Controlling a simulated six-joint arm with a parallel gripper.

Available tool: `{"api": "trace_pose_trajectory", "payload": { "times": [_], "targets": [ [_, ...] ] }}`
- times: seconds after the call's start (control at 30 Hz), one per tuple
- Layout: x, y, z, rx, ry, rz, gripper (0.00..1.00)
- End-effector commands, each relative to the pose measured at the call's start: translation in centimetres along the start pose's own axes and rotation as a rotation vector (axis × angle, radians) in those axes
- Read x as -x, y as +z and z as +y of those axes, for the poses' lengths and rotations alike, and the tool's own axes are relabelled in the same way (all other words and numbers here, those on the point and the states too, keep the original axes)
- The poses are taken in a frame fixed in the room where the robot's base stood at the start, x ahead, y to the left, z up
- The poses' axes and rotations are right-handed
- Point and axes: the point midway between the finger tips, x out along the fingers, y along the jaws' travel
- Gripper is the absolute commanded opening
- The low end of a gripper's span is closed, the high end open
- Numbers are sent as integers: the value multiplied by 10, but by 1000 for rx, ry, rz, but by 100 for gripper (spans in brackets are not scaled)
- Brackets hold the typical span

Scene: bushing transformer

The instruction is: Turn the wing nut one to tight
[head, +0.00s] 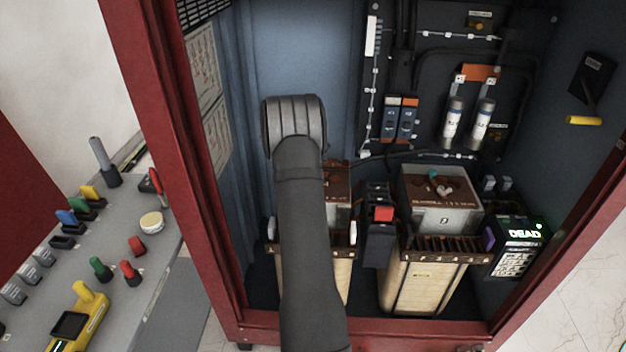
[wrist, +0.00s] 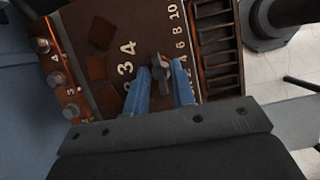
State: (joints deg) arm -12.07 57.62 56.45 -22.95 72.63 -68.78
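In the wrist view, a dark grey wing nut (wrist: 161,72) stands on the brown top plate (wrist: 100,32) of a transformer, near the printed numbers 3 and 4. My gripper (wrist: 161,76) has two blue fingers, spread apart, one on each side of the wing nut. A gap shows between the fingers, and I see no clear contact with the nut. In the head view, my arm covers most of the left transformer (head: 339,185) and hides my gripper and this wing nut. No mark in view tells which wing nut is number one.
A right transformer (head: 440,215) stands beside a black unit with a red block (head: 383,214). A meter reading DEAD (head: 522,236) is at the right. The red cabinet frame (head: 165,130) bounds the left. A grey bench (head: 130,290) with tools is outside.

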Motion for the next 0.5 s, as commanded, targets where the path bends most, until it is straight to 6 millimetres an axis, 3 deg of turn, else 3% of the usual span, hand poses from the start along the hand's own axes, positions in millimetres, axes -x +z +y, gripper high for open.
{"api": "trace_pose_trajectory", "payload": {
  "times": [0.33,0.5],
  "targets": [
    [2,0,0,1,1,0,29],
    [21,0,1,0,4,0,29]
  ]
}}
